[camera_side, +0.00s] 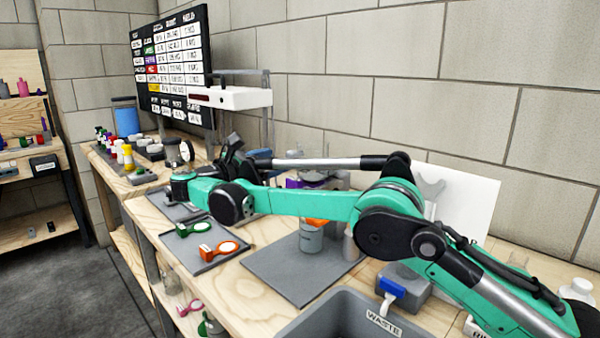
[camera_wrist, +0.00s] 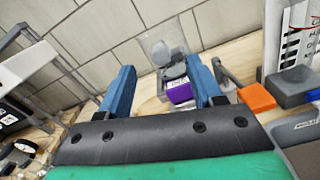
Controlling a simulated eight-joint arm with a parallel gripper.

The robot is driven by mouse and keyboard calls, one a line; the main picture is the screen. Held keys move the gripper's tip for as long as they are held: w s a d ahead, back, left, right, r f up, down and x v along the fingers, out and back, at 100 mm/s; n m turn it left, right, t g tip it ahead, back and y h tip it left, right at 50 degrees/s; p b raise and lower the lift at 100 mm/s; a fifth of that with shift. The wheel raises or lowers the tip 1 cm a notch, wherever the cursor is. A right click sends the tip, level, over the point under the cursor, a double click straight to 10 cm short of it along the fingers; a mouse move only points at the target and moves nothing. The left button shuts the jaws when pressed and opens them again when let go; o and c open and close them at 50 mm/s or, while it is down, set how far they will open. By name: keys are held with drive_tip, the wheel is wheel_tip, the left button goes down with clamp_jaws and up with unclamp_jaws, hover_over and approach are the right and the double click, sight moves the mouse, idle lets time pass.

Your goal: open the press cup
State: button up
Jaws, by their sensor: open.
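In the wrist view my gripper (camera_wrist: 160,68) is open, its two blue fingers apart with nothing held between them. Beyond the fingers stands a grey device with a clear rounded part (camera_wrist: 160,50) on top and a purple block (camera_wrist: 180,93) low down. It may be the press with its cup, but I cannot tell whether the cup is open or shut. The right finger overlaps part of it. In the side view a purple patch (camera_side: 294,183) shows behind my arm, which hides most of what is there.
A grey tray (camera_side: 190,262) holds green-handled and orange-handled ring tools. A grey cylinder (camera_side: 311,240) with an orange top stands on a dark mat (camera_side: 285,278). A grey waste bin (camera_side: 335,310) is at the front. An orange block (camera_wrist: 256,97) lies right of the fingers.

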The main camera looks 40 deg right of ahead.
sight(288, 156)
drive_tip(key=shift+d, duration=2.75)
clamp_jaws()
